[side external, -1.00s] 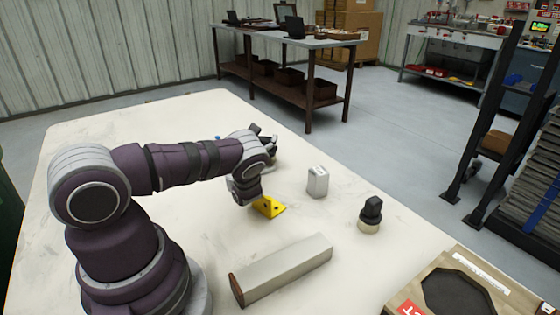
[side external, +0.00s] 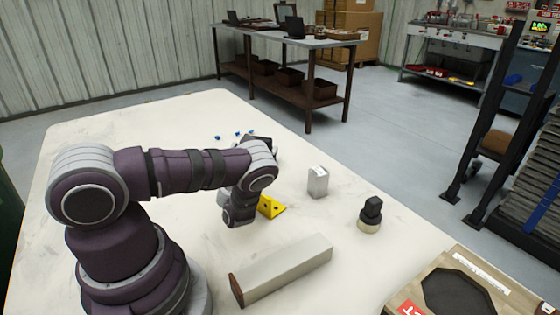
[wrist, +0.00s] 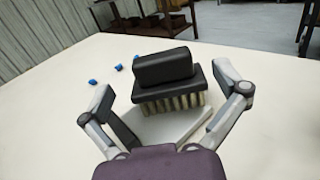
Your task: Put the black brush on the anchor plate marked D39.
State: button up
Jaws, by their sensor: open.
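A black brush (wrist: 165,75) with pale bristles shows in the wrist view, just ahead of my gripper (wrist: 172,115). My gripper is open, with one finger on each side of the near space. A flat pale grey plate (wrist: 165,126) lies below and in front of the brush. I cannot tell whether they touch, and I see no marking on the plate. In the side view my arm hides most of this area; a dark shape beyond the wrist cannot be clearly told as brush or finger. No D39 mark is readable.
Right of my arm are a yellow bracket (side external: 270,207), a grey block (side external: 318,182), a black-topped piece with a pale round base (side external: 370,215) and a long metal bar (side external: 284,270). A wooden tray (side external: 430,290) is at lower right. Small blue bits (wrist: 119,68) lie beyond the brush.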

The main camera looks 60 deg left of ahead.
jog(key=v, duration=0.7)
jog(key=shift+d+r, duration=0.1)
jog(key=shift+s+r+n+g+y, duration=0.15)
jog(key=shift+r+n+g+y, duration=0.2)
jog(key=shift+n, duration=0.35)
jog(key=s+a+r+n+g+y, duration=0.25)
jog(key=n+g, duration=0.55)
jog(key=n, duration=0.5)
jog(key=s+d+r+n+h, duration=0.2)
jog(key=d+r+n+h, duration=0.2)
jog(key=d, duration=0.3)
jog(key=s+d+r+n+t+h, duration=0.1)
jog(key=s+d+r+n+h, duration=0.1)
jog(key=d+r+n+h, duration=0.2)
jog(key=s+d+r+n+h, duration=0.2)
jog(key=d+r+n+h, duration=0.2)
jog(key=d+h, duration=0.3)
jog(key=d, duration=0.3)
jog(key=shift+s+n+t+h, duration=0.3)
jog(key=shift+s+t+h, duration=0.05)
jog(key=shift+s+h, duration=0.05)
